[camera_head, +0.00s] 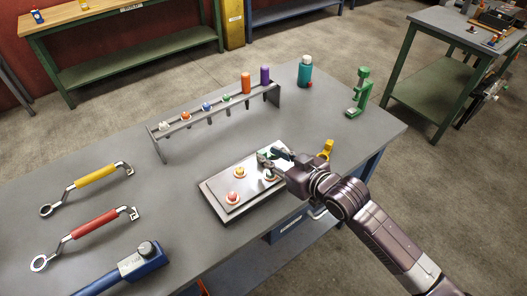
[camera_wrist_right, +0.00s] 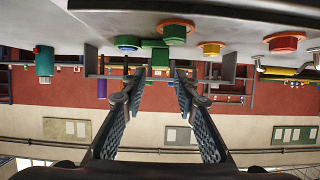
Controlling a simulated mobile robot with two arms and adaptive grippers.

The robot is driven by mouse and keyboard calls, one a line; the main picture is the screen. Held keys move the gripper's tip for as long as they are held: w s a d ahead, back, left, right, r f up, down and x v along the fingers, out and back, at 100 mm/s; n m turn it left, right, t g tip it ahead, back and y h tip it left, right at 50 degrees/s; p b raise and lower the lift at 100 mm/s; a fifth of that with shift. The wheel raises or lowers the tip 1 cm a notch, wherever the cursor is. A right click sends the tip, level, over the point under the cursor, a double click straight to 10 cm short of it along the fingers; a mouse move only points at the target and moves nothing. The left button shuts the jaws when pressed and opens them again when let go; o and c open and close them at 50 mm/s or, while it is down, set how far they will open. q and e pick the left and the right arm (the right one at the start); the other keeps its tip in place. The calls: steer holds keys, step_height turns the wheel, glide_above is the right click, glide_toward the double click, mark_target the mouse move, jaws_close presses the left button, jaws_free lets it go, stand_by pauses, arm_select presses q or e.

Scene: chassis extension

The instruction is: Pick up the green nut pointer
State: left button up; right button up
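The green nut pointer (camera_wrist_right: 157,54) shows in the right wrist view as a small green block beside a round green nut (camera_wrist_right: 178,31) on the metal plate. My right gripper (camera_wrist_right: 158,82) is open, one finger to each side of the pointer's line, with the pointer just past the fingertips. I see no contact. In the head view my right gripper (camera_head: 273,157) is over the far right part of the plate (camera_head: 213,197) and mostly hides the green nut and pointer. My left gripper is out of view.
Red and yellow nuts sit on the plate. A rack (camera_head: 217,118) with coloured pieces stands behind it. A green stand (camera_head: 360,93), a teal bottle (camera_head: 305,73) and a yellow piece (camera_head: 326,149) are to the right. Yellow and red wrenches and a blue tool (camera_head: 142,261) lie left.

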mark_target(262, 152)
steer(key=shift+w+a+f, duration=0.15)
steer(key=shift+w+a, duration=0.15)
steer(key=p+x, duration=0.1)
steer(key=x, duration=0.2)
steer(key=shift+w+f, duration=0.2)
steer(key=shift+f, duration=0.05)
steer(key=shift+w+a+f, duration=0.25)
steer(key=shift+w+a, duration=0.1)
steer(key=shift+w, duration=0.05)
steer(key=c, duration=0.8)
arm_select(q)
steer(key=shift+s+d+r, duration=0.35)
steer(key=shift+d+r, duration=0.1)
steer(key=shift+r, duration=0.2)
arm_select(e)
steer(key=shift+o, duration=0.2)
